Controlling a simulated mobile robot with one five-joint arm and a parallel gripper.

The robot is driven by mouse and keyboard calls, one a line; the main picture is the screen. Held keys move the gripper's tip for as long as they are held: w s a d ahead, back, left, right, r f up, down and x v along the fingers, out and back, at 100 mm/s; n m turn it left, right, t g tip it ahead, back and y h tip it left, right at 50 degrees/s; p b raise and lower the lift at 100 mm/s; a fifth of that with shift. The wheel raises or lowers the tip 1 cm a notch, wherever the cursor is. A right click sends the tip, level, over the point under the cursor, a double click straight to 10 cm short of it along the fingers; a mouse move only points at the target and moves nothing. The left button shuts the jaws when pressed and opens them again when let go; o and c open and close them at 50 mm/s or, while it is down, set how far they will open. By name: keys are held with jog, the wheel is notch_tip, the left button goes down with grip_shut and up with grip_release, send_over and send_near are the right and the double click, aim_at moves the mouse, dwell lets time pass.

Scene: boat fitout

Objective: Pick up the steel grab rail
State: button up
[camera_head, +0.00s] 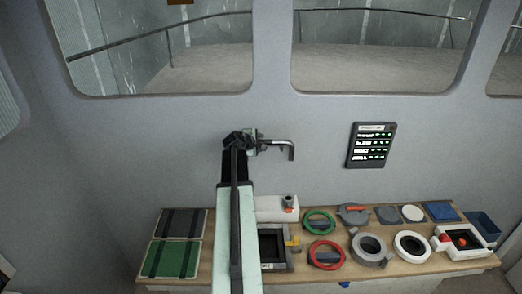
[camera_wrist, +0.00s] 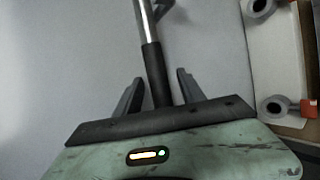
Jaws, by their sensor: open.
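The steel grab rail (camera_head: 291,151) shows in the head view in front of the grey wall, with a bend down at its right end. In the wrist view its shiny steel bar (camera_wrist: 146,22) runs into a black section that lies between my fingers. My gripper (camera_wrist: 160,77) is open around that black section, with a gap at the right finger and a narrower one at the left. In the head view my gripper (camera_head: 254,143) is at the rail's left end. I cannot tell whether the rail touches the wall.
Below is a wooden bench (camera_head: 400,268) with a green panel (camera_head: 172,259), a green ring (camera_head: 319,222), a red ring (camera_head: 326,255), grey and white round fittings and a blue bin (camera_head: 484,226). A black switch panel (camera_head: 371,145) is on the wall to the right. Windows are above.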

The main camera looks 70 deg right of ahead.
grip_shut()
dwell(1.3)
